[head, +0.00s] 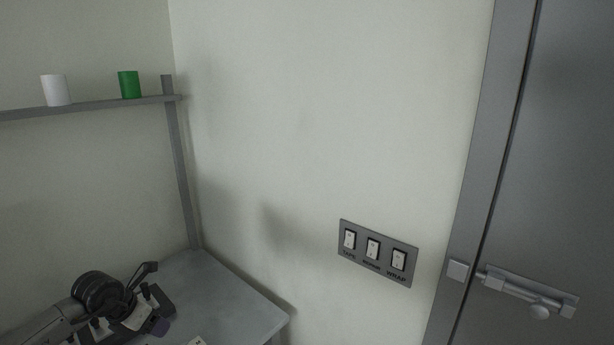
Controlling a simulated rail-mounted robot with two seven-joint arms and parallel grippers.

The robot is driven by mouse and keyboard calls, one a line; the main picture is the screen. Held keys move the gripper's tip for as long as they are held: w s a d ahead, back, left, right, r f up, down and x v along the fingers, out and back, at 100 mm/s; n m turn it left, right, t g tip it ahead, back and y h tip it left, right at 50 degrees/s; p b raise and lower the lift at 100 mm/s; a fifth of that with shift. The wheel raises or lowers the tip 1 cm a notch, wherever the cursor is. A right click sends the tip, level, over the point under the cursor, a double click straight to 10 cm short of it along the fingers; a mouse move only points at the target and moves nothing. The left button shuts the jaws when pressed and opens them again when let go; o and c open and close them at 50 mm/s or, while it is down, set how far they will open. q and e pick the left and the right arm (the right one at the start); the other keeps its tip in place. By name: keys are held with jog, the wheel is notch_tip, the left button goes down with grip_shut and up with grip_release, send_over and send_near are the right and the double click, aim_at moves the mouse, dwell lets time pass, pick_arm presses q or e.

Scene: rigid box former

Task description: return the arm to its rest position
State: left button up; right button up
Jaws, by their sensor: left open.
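My left arm comes in at the lower left corner, and its left gripper (148,290) is over the back part of the grey table. The gripper is open, and I see nothing held between its fingers. Dark parts and small pale pieces crowd together around it, so I cannot clearly tell all of them apart. My right gripper is not in view.
A grey table (225,290) stands in the corner. Above it a shelf (95,106) holds a white cup (56,90) and a green cup (129,85). A three-switch panel (377,252) is on the wall. At right is a grey door (565,170) with a bolt (525,290).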

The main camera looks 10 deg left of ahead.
pick_arm(q)
jog(key=w+d+r+n+t+h, duration=0.1)
jog(key=w+d+r+t+h, duration=0.3)
jog(key=r, duration=0.5)
jog(key=w+d+r+n+t+h, duration=0.2)
jog(key=d+r+t+h, duration=0.1)
jog(key=d+r+t, duration=0.4)
jog(key=s+a+r+n+t+y, duration=0.1)
jog(key=s+r+n+t+y, duration=0.2)
jog(key=r+n+t+y, duration=0.45)
jog(key=s+r+n+t+y, duration=0.3)
jog(key=r+n+y, duration=0.1)
jog(key=r+n, duration=0.65)
jog(key=s+d+f+n+g, duration=0.3)
jog(key=s+f+n+g, duration=0.15)
jog(key=f, duration=0.45)
jog(key=s+d+f+n+g, duration=0.3)
jog(key=s+f+n+g, duration=0.15)
jog(key=f, duration=0.55)
jog(key=s+d+f+n+g, duration=0.3)
jog(key=s+f+n+g, duration=0.15)
jog(key=f, duration=0.45)
jog(key=s+d+f+n+g+h, duration=0.25)
jog(key=s+f+g, duration=0.65)
jog(key=s+f, duration=1.85)
notch_tip(320, 180, up, 33)
jog(key=p, duration=3.2)
jog(key=shift+a+n, duration=0.2)
jog(key=shift+n, duration=0.1)
